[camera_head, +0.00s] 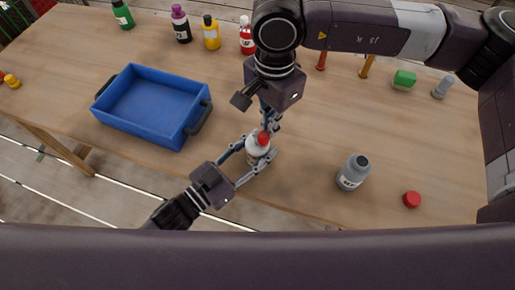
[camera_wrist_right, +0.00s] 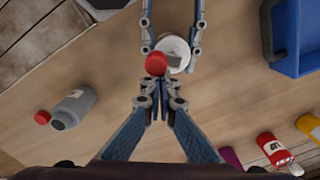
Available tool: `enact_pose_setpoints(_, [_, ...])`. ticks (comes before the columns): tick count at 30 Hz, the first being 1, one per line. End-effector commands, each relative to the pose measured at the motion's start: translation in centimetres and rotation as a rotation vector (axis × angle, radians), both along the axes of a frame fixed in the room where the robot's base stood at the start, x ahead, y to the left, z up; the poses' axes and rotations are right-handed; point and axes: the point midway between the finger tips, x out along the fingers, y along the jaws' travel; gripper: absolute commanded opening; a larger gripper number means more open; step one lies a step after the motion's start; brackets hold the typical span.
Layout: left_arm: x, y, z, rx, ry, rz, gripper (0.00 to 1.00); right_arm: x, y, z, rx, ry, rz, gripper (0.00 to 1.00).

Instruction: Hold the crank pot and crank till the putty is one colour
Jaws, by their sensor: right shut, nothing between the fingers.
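The crank pot (camera_head: 257,154) is a small pale pot with a red crank knob (camera_head: 263,136) on top, near the table's front edge. My left gripper (camera_head: 259,153) has its fingers on both sides of the pot and is shut on it. In the right wrist view the pot's white top (camera_wrist_right: 176,48) shows a grey crank arm, with the red knob (camera_wrist_right: 156,64) off to one side. My right gripper (camera_wrist_right: 156,98) is shut and empty, its fingertips right beside the knob; I cannot tell whether they touch it. The putty inside is hidden.
A blue tray (camera_head: 128,122) stands to the left. A grey bottle (camera_head: 353,172) and a red cap (camera_head: 412,199) are to the right. Green (camera_head: 123,15), purple (camera_head: 181,25), yellow (camera_head: 211,34) and red (camera_head: 247,40) bottles line the back. A green block (camera_head: 404,79) lies at the back right.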

Motion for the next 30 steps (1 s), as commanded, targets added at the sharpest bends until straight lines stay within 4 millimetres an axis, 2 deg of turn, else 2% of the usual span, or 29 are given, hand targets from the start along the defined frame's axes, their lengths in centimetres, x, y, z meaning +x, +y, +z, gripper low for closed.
enact_pose_setpoints(30, [0.02, 0.01, 0.02, 0.000, 0.000, 0.000, 0.12, -0.91, 0.14, 0.00, 0.000, 0.001, 0.001, 0.00])
